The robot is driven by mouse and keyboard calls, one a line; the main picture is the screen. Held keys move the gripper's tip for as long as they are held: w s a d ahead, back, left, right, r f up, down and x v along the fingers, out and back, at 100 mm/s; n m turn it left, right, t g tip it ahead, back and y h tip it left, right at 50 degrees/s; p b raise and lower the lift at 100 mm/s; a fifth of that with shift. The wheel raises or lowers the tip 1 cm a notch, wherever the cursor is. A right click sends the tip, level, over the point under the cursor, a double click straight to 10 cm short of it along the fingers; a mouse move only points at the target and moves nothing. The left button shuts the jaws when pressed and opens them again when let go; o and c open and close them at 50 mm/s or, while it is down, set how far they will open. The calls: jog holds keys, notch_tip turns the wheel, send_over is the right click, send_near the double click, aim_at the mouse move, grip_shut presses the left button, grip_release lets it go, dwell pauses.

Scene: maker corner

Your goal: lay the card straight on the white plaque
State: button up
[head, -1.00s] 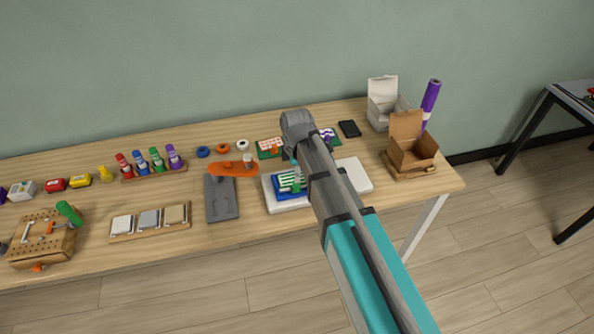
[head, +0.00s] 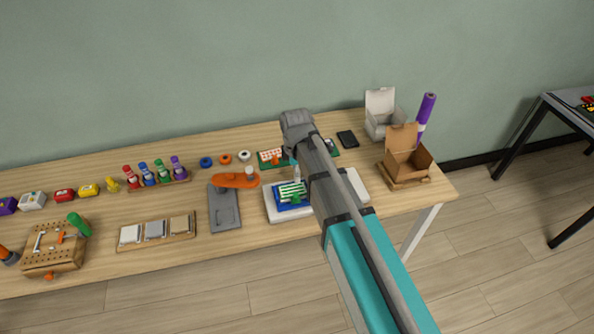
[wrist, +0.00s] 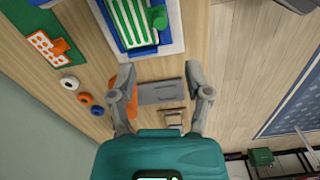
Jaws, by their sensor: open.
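A green-and-white striped card (head: 291,192) with a green knob on it lies on a blue pad (head: 284,204) on the white plaque (head: 283,214). In the wrist view the striped card (wrist: 124,20) and the blue pad (wrist: 119,46) are at the top, with the white plaque (wrist: 172,30) around them. My gripper (wrist: 161,75) is open and empty, apart from the card. In the head view my arm hides part of the plaque and most of the gripper.
An open cardboard box (head: 405,162) and a dark phone-like slab (head: 347,139) are to the right. Small rings stand behind.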

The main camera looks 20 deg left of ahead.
dwell(0.8)
jog(key=s+d+m, duration=0.3)
jog(key=d+m, duration=0.8)
jog(key=d, duration=0.7)
jog(key=s+d+m, duration=0.2)
jog(key=d+m, duration=0.9)
jog(key=d, duration=0.7)
jog(key=shift+s+d, duration=0.4)
